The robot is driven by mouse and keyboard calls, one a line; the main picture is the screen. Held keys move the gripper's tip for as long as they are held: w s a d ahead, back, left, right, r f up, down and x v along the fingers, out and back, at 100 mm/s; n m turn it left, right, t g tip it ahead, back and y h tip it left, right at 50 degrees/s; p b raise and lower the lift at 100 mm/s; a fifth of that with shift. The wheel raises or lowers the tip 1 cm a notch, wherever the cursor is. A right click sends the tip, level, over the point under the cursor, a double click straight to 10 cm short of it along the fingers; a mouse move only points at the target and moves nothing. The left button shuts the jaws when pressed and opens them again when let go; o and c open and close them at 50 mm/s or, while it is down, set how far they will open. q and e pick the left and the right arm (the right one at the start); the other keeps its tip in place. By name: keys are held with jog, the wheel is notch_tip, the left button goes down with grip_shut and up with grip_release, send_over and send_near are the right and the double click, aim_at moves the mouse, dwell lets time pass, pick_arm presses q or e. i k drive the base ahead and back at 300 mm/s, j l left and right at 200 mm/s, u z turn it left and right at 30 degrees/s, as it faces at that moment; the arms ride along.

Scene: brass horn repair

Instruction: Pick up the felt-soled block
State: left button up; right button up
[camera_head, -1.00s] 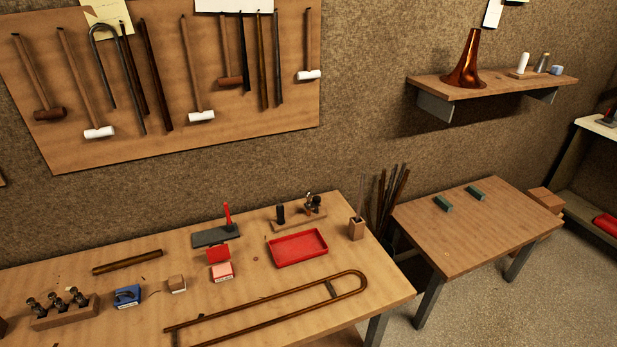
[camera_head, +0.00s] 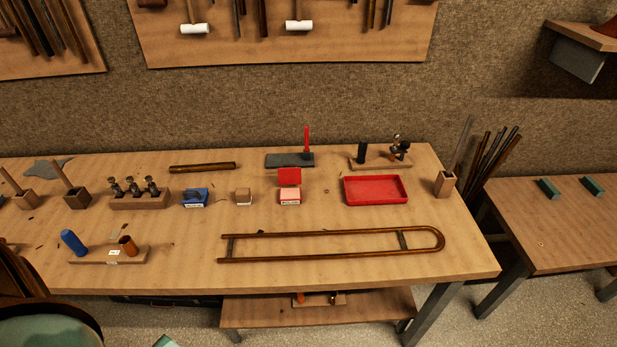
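A small wooden block (camera_head: 243,196) sits on the workbench (camera_head: 330,283), between a blue item with a white label (camera_head: 195,197) and an open red box (camera_head: 290,195). It is the likeliest felt-soled block, but its underside is hidden and I cannot see any felt. Two green blocks (camera_head: 549,189) (camera_head: 594,185) lie on the side table at the right. Neither of my grippers is in view.
A long U-shaped brass slide (camera_head: 330,259) lies across the bench front. A red tray (camera_head: 375,190) and a wooden tool holder (camera_head: 445,184) stand to the right. A rack with several valves (camera_head: 140,200) stands left. A stool-like seat (camera_head: 50,332) is at lower left.

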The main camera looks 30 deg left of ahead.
aim_at(243, 195)
jog(key=u, duration=1.4)
